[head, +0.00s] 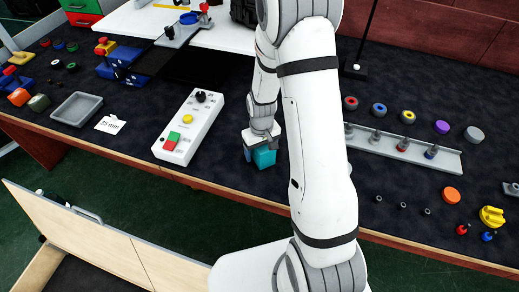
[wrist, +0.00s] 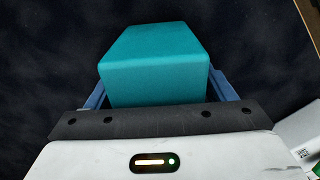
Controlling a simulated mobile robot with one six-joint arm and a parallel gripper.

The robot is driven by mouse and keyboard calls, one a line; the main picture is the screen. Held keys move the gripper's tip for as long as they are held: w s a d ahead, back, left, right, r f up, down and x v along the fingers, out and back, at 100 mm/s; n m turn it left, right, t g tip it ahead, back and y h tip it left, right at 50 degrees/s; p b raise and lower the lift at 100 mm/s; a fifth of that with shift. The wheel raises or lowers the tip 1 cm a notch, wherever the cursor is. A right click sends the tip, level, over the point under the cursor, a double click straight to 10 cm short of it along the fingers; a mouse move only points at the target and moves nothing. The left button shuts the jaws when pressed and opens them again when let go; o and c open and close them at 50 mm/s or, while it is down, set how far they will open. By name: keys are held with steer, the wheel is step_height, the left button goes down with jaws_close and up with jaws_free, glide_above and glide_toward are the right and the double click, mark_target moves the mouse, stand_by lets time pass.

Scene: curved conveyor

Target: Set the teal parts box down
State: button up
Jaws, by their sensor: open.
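The teal parts box (head: 264,158) is on the dark bench top near its front edge, partly hidden by my arm in the head view. In the wrist view the teal box (wrist: 157,55) sits between the two blue fingers of my gripper (wrist: 160,88). The fingers are open, one on each side of the box. The lower part of the box is hidden by the gripper body. In the head view my gripper (head: 261,138) is directly over the box, pointing down.
A white control box (head: 188,127) with green, red, yellow and black controls stands left of the teal box. A grey rail (head: 405,148) with pegs lies to the right. A grey tray (head: 76,109) and a 35 mm card (head: 110,125) are further left.

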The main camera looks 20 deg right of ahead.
step_height(320, 180, up, 12)
steer(key=shift+r, duration=0.1)
steer(key=s+r+m+t, duration=0.2)
steer(key=s+r, duration=1.2)
steer(key=s, duration=0.4)
steer(key=shift+a+r+t, duration=0.15)
steer(key=shift+a+t, duration=0.1)
steer(key=shift+t, duration=0.05)
